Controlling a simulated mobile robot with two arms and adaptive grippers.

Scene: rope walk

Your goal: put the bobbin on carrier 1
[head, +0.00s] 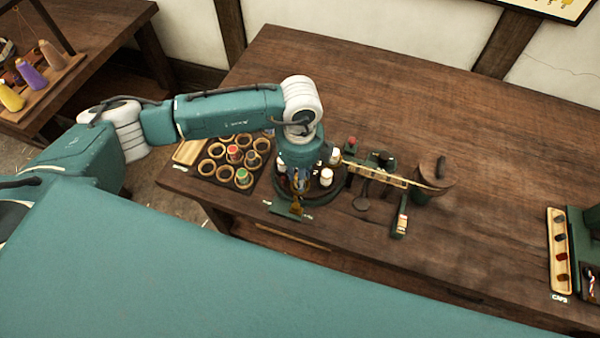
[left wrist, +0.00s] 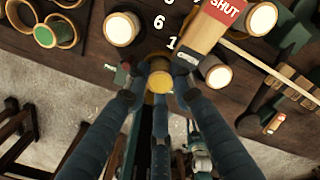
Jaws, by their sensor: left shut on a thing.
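My left gripper (head: 298,203) points down at the front edge of the dark round carrier plate (head: 339,190). In the left wrist view the gripper (left wrist: 160,82) is shut on a bobbin (left wrist: 159,81) whose round yellow-tan end shows between the fingers. A white number 1 (left wrist: 171,43) is on the plate just beyond the bobbin, with a 6 behind it. Carrier 1 itself is hidden by the bobbin and fingers, so I cannot tell whether the bobbin touches it. White-topped bobbins (head: 327,177) stand on the plate. My right gripper is not in view.
A dark rack with tan rings (head: 216,151) and several coloured bobbins stands left of the plate. A wooden arm with a red SHUT sign (left wrist: 224,9) reaches over the plate. A dark pot (head: 428,188) is to the right. A caps tray (head: 551,240) lies far right.

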